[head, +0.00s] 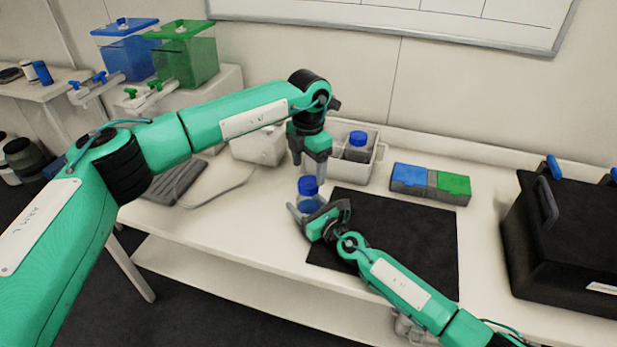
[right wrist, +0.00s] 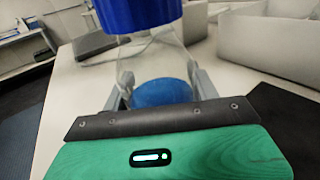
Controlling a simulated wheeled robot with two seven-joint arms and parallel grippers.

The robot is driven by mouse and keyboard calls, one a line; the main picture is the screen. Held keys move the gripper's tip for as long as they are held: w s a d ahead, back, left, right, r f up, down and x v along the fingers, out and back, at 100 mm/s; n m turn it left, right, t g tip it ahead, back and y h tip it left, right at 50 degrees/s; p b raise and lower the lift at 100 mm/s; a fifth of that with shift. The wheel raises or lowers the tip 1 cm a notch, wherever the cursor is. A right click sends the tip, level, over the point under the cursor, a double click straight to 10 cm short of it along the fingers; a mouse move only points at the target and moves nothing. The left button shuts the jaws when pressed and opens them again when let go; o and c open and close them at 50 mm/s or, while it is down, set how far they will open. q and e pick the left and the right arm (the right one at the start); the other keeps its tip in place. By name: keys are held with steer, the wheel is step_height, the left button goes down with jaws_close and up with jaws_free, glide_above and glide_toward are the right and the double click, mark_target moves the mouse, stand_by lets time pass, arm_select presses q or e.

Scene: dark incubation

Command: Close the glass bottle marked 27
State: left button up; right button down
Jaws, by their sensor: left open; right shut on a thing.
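A clear glass bottle (head: 309,204) with a blue cap (head: 308,186) stands near the left edge of the black mat. My right gripper (head: 306,214) is shut on its body from the front. In the right wrist view the blue cap (right wrist: 138,12) sits at the top over clear glass, with blue (right wrist: 162,93) lower down between the fingers. I cannot tell whether the cap is tight. No number is legible. My left gripper (head: 309,166) is open, pointing down just above the cap, apparently empty.
A white bin (head: 368,166) behind holds another blue-capped bottle (head: 357,146). A blue and green box (head: 430,184) lies behind the black mat (head: 400,235). A large black case (head: 565,250) stands at the right. The mat is mostly clear.

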arm_select(q)
step_height(320, 180, up, 7)
steer(key=shift+r, duration=0.15)
arm_select(e)
steer(key=shift+c, duration=1.5)
jaws_free()
steer(key=v, duration=1.2)
steer(key=shift+s+d+f+p, duration=0.15)
steer(key=shift+s+d+p, duration=0.1)
steer(key=shift+p, duration=0.1)
arm_select(q)
steer(key=shift+r, duration=0.3)
arm_select(e)
steer(key=shift+s+d, duration=0.35)
steer(key=shift+s, duration=0.05)
